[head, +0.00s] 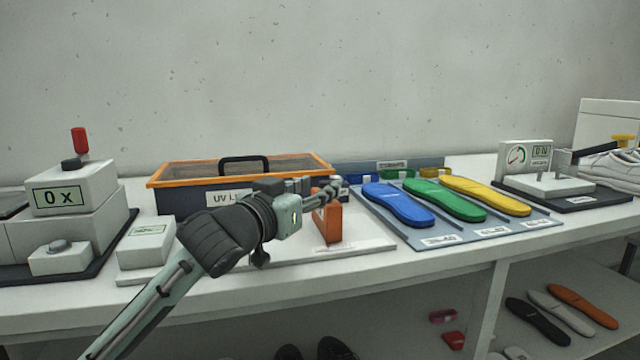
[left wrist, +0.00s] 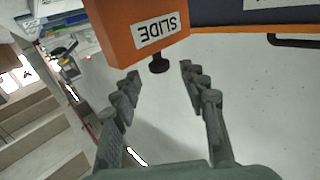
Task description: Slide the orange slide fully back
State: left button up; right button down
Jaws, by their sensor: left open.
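The orange slide (head: 332,224) is an upright block on a white base plate (head: 365,246), in front of the right end of the UV box (head: 185,198). My left gripper (head: 334,188) hides its upper part in the head view. In the left wrist view, the slide (left wrist: 118,32) fills the top centre, with an upside-down "SLIDE" label and a small dark knob (left wrist: 159,64). My left gripper (left wrist: 160,72) is open there, its fingertips on either side of the knob. Whether either finger touches it I cannot tell. My right gripper is not in view.
A white display unit (head: 145,244) and a counter with a red lever (head: 79,140) stand left. Blue (head: 398,203), green (head: 444,200) and yellow (head: 485,195) insoles lie on a tray right of the slide. A gauge station (head: 525,154) stands farther right.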

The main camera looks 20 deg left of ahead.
pick_arm(q)
jog(key=shift+w+d, duration=0.2)
jog(key=shift+w, duration=0.6)
grip_shut()
